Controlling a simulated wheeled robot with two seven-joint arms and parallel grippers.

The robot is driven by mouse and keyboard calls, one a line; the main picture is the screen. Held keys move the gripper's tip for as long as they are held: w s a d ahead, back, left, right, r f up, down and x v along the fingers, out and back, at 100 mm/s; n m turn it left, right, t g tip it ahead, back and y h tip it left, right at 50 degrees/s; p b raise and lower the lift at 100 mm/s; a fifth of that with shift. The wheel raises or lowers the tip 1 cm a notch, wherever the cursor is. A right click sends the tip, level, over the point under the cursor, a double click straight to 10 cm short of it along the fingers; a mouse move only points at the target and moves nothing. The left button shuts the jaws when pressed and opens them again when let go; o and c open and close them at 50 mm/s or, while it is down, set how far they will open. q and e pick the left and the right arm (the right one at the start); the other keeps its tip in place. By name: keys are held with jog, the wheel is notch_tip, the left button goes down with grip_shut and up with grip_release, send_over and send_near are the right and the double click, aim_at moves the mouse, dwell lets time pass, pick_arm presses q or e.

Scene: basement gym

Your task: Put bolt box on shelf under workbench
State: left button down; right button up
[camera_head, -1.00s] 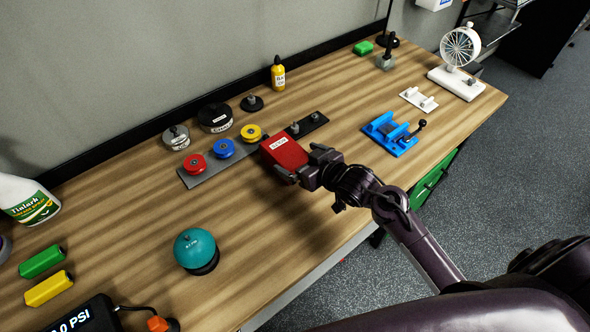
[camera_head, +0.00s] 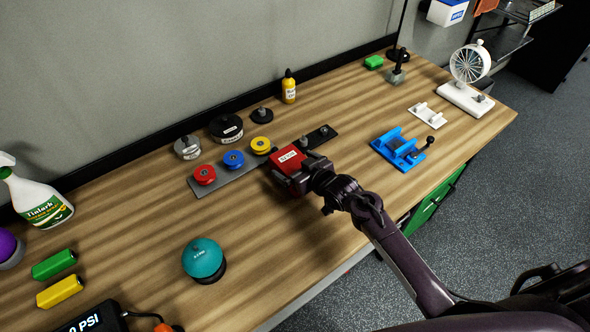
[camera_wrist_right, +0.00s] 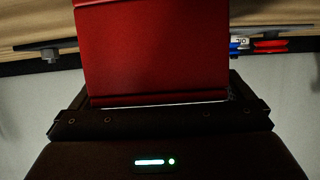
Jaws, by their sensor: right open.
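The red bolt box (camera_head: 287,155), with a white label on top, is on the wooden workbench (camera_head: 330,225) beside the dark end of the pulley plate. My right gripper (camera_head: 295,175) is open at the near right end of the box, its fingers beside the box. In the right wrist view the red box (camera_wrist_right: 150,50) fills the upper middle, close in front of the gripper. Whether the fingers touch it I cannot tell. My left gripper is not in view. The shelf under the workbench is hidden.
Red, blue and yellow pulleys (camera_head: 233,159) sit left of the box. A green unit (camera_head: 437,200) shows below the bench edge. Floor (camera_head: 480,230) is clear at right.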

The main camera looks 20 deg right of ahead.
jog(key=shift+c, duration=0.3)
jog(key=c, duration=1)
jog(key=shift+r, duration=0.1)
jog(key=shift+c, duration=0.6)
jog(key=shift+r, duration=0.1)
